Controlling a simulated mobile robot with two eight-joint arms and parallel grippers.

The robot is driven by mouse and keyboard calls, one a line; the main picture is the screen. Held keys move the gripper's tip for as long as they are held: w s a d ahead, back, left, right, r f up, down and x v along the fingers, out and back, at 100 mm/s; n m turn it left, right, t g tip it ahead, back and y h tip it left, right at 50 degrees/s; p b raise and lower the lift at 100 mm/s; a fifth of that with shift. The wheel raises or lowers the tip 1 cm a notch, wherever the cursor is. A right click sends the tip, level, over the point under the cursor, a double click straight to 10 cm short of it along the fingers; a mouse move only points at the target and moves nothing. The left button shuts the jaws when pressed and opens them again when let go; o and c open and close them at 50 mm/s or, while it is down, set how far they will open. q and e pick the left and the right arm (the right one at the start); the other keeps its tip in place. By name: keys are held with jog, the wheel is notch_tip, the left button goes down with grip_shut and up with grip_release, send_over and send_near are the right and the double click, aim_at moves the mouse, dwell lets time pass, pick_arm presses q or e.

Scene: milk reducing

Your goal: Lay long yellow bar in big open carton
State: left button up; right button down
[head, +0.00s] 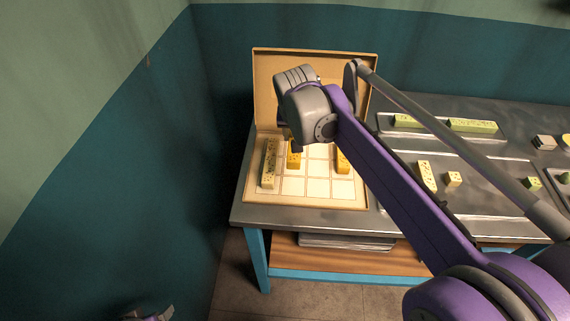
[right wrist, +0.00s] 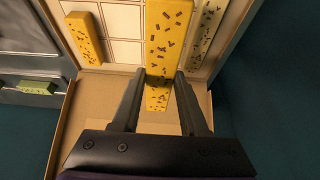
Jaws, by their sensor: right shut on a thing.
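The big open carton (head: 319,203) stands at the left end of the table with its lid raised at the back. Its floor is marked with a grid. My right gripper (right wrist: 158,82) is shut on a long yellow bar (right wrist: 166,30) with dark specks, over the carton. The near end of this bar shows below my wrist in the head view (head: 294,160). I cannot tell whether it touches the floor. A pale yellow bar (head: 269,165) lies at the carton's left side, and another yellow bar (head: 342,161) at its right.
My right arm hides part of the carton and table. Right of the carton, metal trays hold green bars (head: 473,126), a pale bar (head: 427,175), a small cube (head: 454,179) and other small pieces. A teal wall stands close on the left.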

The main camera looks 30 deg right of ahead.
notch_tip(320, 180, down, 6)
jog(key=shift+d+r, duration=0.1)
jog(key=shift+r, duration=0.15)
jog(key=shift+f+b, duration=0.45)
jog(key=shift+f, duration=1.45)
jog(key=shift+f, duration=0.15)
jog(key=shift+c, duration=2.2)
grip_release()
jog(key=shift+r, duration=0.25)
jog(key=p+v, duration=0.1)
jog(key=v, duration=1.1)
jog(key=shift+s+f, duration=0.1)
